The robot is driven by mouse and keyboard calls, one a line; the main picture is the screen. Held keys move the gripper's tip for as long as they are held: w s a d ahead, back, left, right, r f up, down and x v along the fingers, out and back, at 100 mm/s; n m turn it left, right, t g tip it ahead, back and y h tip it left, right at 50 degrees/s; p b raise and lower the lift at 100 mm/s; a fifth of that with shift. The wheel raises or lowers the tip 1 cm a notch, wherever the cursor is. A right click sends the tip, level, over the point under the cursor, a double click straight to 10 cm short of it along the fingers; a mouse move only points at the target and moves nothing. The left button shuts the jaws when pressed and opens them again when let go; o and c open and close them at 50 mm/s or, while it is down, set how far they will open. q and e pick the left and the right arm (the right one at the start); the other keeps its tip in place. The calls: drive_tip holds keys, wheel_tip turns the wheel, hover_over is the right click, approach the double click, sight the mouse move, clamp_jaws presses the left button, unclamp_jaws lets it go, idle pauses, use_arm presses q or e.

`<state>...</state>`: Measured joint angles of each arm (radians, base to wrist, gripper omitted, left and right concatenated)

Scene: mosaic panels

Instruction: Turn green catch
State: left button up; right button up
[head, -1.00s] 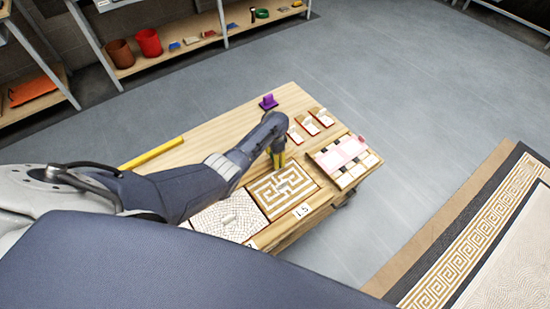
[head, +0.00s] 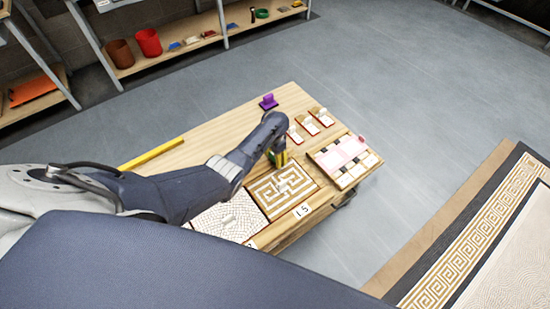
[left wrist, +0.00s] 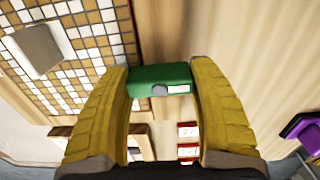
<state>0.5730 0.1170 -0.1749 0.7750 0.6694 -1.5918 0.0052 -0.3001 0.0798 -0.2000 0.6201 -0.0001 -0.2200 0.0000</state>
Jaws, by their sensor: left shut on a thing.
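The green catch (left wrist: 150,76) shows in the left wrist view as a small green block with a grey round spot and a white label. My left gripper (head: 279,160) reaches down over the table beside the maze-patterned panel (head: 262,190). In the left wrist view its two yellow fingers (left wrist: 160,84) are shut on the catch, one at each end. In the head view the gripper mostly hides the catch. The panel shows in the left wrist view as brown and white tiles with a pale knob (left wrist: 34,50). My right gripper is not in view.
A pink-and-white tile tray (head: 343,160) stands right of the gripper, with several small red-edged cards (head: 311,124) behind it. A purple piece (head: 268,102) stands at the table's far edge. A yellow bar (head: 152,153) lies at the left. Bare wood (head: 215,128) lies between.

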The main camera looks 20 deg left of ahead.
use_arm(q)
drive_tip(key=o, duration=1.2)
drive_tip(key=shift+o, duration=0.2)
wheel_tip(320, 180, up, 12)
idle(0.3)
drive_tip(key=shift+f, duration=6)
drive_tip(key=shift+r, duration=0.15)
